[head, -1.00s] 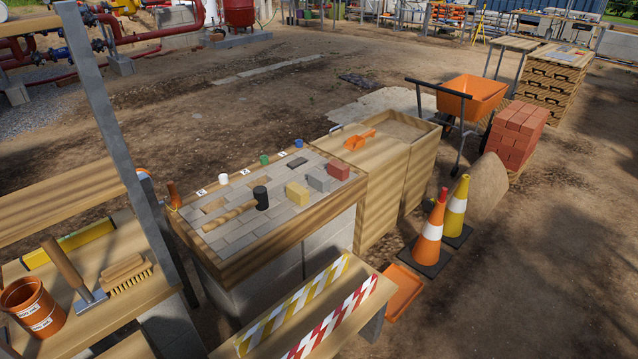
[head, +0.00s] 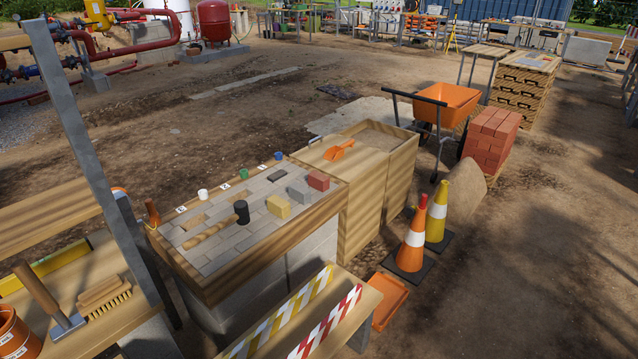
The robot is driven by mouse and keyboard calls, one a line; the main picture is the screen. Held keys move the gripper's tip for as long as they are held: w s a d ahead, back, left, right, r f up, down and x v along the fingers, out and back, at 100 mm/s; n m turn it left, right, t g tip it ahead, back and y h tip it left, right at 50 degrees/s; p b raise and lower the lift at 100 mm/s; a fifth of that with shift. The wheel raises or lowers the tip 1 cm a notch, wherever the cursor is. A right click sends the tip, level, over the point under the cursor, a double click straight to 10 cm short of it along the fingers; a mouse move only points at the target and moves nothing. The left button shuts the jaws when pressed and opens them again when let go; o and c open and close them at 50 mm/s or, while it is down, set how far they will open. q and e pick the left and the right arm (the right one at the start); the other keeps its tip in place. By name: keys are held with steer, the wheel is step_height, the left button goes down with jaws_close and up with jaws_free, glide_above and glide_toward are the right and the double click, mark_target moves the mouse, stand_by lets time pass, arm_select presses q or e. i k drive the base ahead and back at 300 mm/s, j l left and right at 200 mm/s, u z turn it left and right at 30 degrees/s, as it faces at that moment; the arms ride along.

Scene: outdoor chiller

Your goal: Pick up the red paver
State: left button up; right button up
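The red paver (head: 318,181) lies on the paved top of the workbench (head: 262,262), at its right end. A grey paver (head: 299,191) sits just left of it, and a yellow paver (head: 278,206) sits left of that. A black-headed mallet (head: 241,212) with a wooden handle lies further left on the paving. Neither of my grippers shows in the head view.
White, green and blue caps (head: 244,174) line the bench's back edge. Traffic cones (head: 412,240), an orange tray (head: 388,299) and a striped-barrier bench (head: 330,325) stand in front. Open dirt lies right.

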mark_target(316, 181)
steer(key=i+l+u, duration=0.1)
steer(key=u, duration=0.8)
steer(key=i+l+u, duration=0.1)
steer(key=l+u, duration=0.3)
steer(key=l, duration=0.4)
steer(key=l+u, duration=0.4)
steer(key=l, duration=0.35)
steer(key=k+l+u, duration=0.2)
steer(key=l+u, duration=0.15)
steer(key=l, duration=0.4)
